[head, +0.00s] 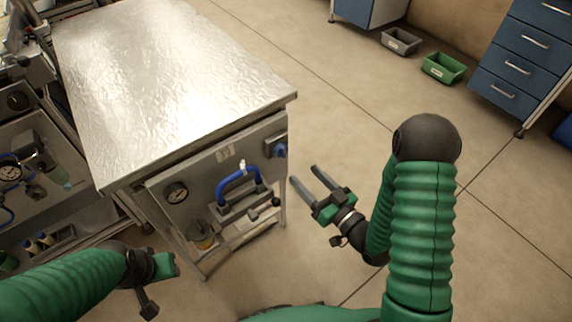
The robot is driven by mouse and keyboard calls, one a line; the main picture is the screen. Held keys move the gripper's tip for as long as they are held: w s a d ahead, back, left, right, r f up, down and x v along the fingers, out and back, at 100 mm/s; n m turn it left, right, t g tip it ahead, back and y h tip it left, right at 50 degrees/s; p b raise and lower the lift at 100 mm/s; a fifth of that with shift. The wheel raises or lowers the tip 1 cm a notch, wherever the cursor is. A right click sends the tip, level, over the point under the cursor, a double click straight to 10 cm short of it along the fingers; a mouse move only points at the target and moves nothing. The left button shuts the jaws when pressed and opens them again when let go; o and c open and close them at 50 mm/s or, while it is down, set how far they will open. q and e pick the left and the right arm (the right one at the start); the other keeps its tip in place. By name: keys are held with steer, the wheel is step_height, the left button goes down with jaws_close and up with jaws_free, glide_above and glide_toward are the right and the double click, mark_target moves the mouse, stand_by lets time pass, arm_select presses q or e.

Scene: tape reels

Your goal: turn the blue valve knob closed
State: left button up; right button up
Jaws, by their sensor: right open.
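The blue valve knob (281,150) sits on the front panel (205,170) of a metal-topped bench, near the panel's upper right corner. My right gripper (304,174) is open and empty. Its two dark fingers point up and left, and in the picture they end just right of and below the knob, apart from it. My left gripper (165,265) is at the lower left, in front of the bench. Its fingers cannot be made out.
The metal bench top (165,80) overhangs the panel. Grey (401,41) and green (443,68) bins lie on the floor near blue drawers (521,62).

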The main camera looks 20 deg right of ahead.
mark_target(285, 154)
steer(key=b+x, duration=0.2)
steer(key=x, duration=0.8)
arm_select(q)
steer(key=x, duration=0.2)
steer(key=s+x, duration=0.1)
steer(key=x, duration=0.1)
steer(key=shift+f+b, duration=0.25)
steer(key=shift+b, duration=0.05)
arm_select(e)
steer(key=shift+s+f, duration=0.1)
jaws_close()
